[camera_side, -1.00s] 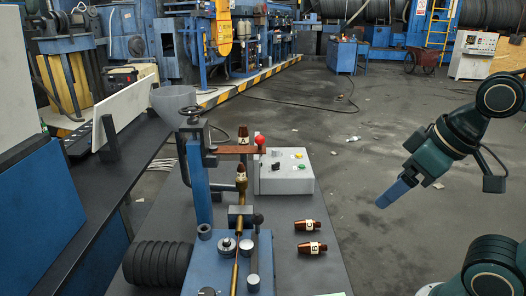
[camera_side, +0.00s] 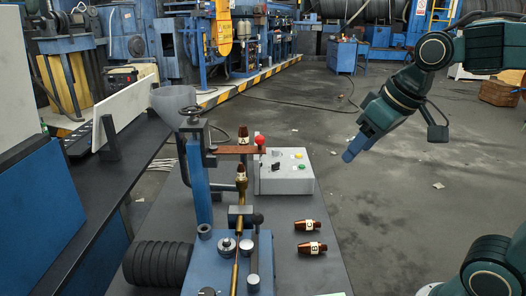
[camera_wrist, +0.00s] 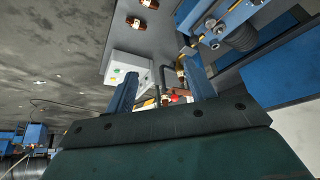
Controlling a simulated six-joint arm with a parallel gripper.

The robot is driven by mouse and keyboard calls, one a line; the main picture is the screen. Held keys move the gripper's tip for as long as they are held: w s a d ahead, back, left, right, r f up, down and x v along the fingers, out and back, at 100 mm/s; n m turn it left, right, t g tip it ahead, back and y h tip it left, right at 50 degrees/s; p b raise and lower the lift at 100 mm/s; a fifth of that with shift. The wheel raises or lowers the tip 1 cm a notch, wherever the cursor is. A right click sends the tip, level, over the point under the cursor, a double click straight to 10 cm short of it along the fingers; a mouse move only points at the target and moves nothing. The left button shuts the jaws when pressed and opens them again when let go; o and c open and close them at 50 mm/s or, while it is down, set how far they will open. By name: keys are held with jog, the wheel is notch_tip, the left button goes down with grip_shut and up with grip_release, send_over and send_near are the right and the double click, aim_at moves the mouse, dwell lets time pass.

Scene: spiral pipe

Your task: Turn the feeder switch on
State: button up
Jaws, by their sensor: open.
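A light grey control box (camera_side: 287,180) stands on the table behind the pipe fixture. It carries a black switch (camera_side: 275,168), a green button (camera_side: 302,167) and a small yellow part. The position of the switch is too small to tell. My gripper (camera_side: 354,149) hangs in the air to the right of the box and above it, touching nothing. In the wrist view my gripper (camera_wrist: 160,88) has its two blue fingers spread with nothing held between them. The control box (camera_wrist: 128,66) shows there beside the left finger, partly hidden by it.
A blue fixture (camera_side: 200,185) with a red-ball lever (camera_side: 260,141) stands left of the box. Copper-coloured nozzles marked C (camera_side: 307,225) and B (camera_side: 311,248) lie on the table (camera_side: 325,275); one marked A (camera_side: 243,135) stands on the lever's plate. Air right of the box is clear.

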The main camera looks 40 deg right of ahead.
jog(key=w+d, duration=0.4)
jog(key=w, duration=0.7)
jog(key=m, duration=0.2)
send_over(276, 163)
jog(key=s+a, duration=0.1)
jog(key=s, duration=0.5)
notch_tip(276, 163, down, 14)
jog(key=shift+r+g+h, duration=0.15)
jog(key=shift+g+h, duration=0.15)
jog(key=shift+g, duration=0.1)
jog(key=shift+w, duration=0.1)
jog(key=shift+x, duration=6.85)
jog(key=shift+c, duration=0.2)
jog(key=c, duration=0.9)
